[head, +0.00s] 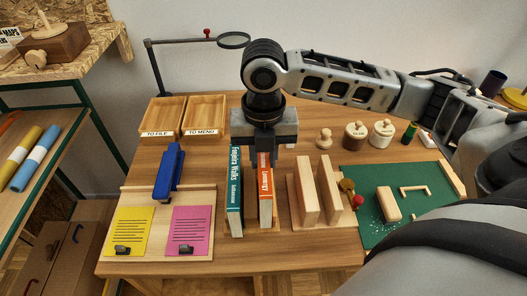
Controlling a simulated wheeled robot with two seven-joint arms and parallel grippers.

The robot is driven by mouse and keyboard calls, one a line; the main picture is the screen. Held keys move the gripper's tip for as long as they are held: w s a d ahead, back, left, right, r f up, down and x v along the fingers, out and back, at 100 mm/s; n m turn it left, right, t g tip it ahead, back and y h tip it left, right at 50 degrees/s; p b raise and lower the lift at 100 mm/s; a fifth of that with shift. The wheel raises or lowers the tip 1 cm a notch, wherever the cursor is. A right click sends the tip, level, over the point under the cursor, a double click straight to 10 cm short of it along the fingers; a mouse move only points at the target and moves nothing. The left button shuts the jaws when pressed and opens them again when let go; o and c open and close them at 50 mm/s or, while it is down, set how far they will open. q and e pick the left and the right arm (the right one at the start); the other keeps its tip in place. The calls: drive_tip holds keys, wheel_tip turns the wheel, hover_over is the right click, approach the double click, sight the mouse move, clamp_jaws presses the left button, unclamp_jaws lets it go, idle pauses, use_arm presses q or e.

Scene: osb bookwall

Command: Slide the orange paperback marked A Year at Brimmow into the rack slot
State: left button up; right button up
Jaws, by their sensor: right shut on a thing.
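An orange book (265,197) stands upright, spine toward me, in the middle of the table. Its white spine lettering is too small to read surely, and I cannot make out A Year at Brimmow. My right gripper (264,155) points straight down and is shut on the top of the orange book. A teal book (235,195) stands upright just left of it, with a narrow gap between them. A wooden rack with two upright boards (306,190) stands to the right. The slot between its boards looks empty. My left gripper is not in view.
A board with yellow (129,229) and pink (189,230) notes and a blue stapler-like tool (170,170) lies left. Two wooden trays (204,113) stand behind. A green mat (424,190) with wooden pieces lies right. Lidded pots (382,132) stand at the back.

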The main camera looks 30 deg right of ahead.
drive_tip(key=shift+f+b, duration=0.35)
drive_tip(key=shift+f, duration=1.4)
drive_tip(key=shift+f, duration=0.15)
drive_tip(key=o, duration=1.2)
drive_tip(key=shift+c, duration=0.2)
